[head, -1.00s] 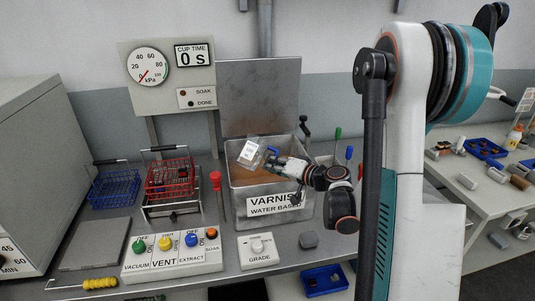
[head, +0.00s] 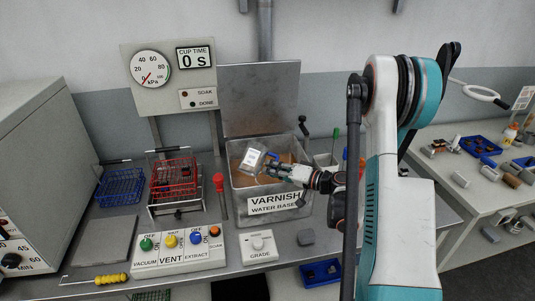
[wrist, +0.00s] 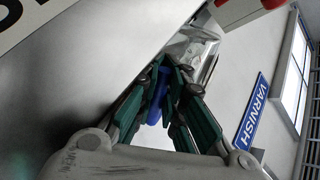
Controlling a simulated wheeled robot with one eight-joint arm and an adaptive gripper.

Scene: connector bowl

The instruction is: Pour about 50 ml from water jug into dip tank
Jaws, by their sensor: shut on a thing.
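The water jug (head: 252,158) is a clear vessel with a white label and a blue handle. It is strongly tilted over the open dip tank (head: 238,193), a metal tank marked VARNISH WATER BASED with brown contents. My gripper (head: 277,168) is shut on the jug's handle, over the tank. In the wrist view, the green fingers of my gripper (wrist: 168,98) close around the blue handle (wrist: 157,95), with part of the clear jug (wrist: 197,45) beyond. The water level and any stream from the jug cannot be made out.
The tank's raised lid (head: 262,98) stands behind it. A red basket (head: 173,178) and a blue basket (head: 120,187) stand to the left. A control panel (head: 180,250) and grade dial box (head: 259,248) lie in front.

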